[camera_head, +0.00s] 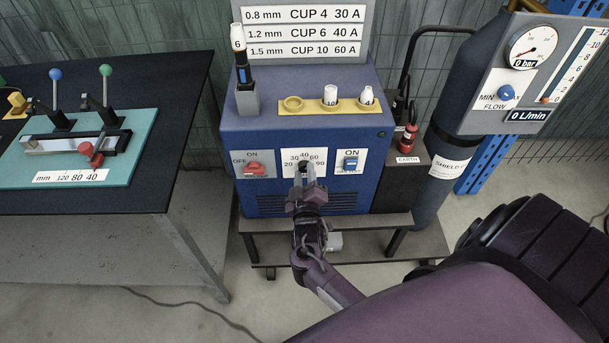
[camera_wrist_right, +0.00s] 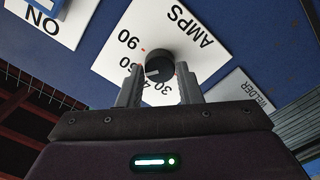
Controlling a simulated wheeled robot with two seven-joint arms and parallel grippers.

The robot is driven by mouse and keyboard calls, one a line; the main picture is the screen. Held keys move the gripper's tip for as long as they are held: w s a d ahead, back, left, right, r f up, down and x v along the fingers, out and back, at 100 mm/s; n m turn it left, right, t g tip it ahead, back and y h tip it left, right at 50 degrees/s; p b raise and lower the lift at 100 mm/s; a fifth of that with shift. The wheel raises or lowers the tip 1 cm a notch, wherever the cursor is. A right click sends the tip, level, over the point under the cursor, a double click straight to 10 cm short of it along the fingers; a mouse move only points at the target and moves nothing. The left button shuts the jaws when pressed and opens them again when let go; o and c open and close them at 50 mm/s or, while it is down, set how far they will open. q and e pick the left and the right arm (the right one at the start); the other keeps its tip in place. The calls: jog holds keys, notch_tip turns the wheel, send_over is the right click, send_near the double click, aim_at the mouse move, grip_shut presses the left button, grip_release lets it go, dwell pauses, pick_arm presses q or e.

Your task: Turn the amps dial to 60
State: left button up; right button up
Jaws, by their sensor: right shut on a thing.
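The amps dial (camera_wrist_right: 160,64) is a black round knob on a white AMPS plate (camera_wrist_right: 207,62), seen upside down in the right wrist view. A pale line on the knob points towards the plate's left side, roughly at the partly hidden 60; its exact setting I cannot tell. My right gripper (camera_wrist_right: 160,85) has one finger on each side of the knob and is shut on it. In the head view my right gripper (camera_head: 305,172) covers most of the dial, below the 40 on its scale plate (camera_head: 318,157). My left gripper is not in view.
The dial is on the blue welder (camera_head: 345,130), between a red OFF/ON switch (camera_head: 254,169) and a blue ON switch (camera_head: 351,163). A chart (camera_head: 304,32) above lists 30 A, 40 A and 60 A. A dark workbench (camera_head: 180,90) stands left, a gas cylinder (camera_head: 455,130) right.

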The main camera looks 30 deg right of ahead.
jog(key=shift+f+m, duration=0.1)
jog(key=shift+m, duration=0.8)
jog(key=o, duration=1)
jog(key=shift+s, duration=0.1)
jog(key=v, duration=0.7)
jog(key=shift+s+a+b, duration=0.2)
jog(key=shift+s+b, duration=0.1)
jog(key=shift+b, duration=0.05)
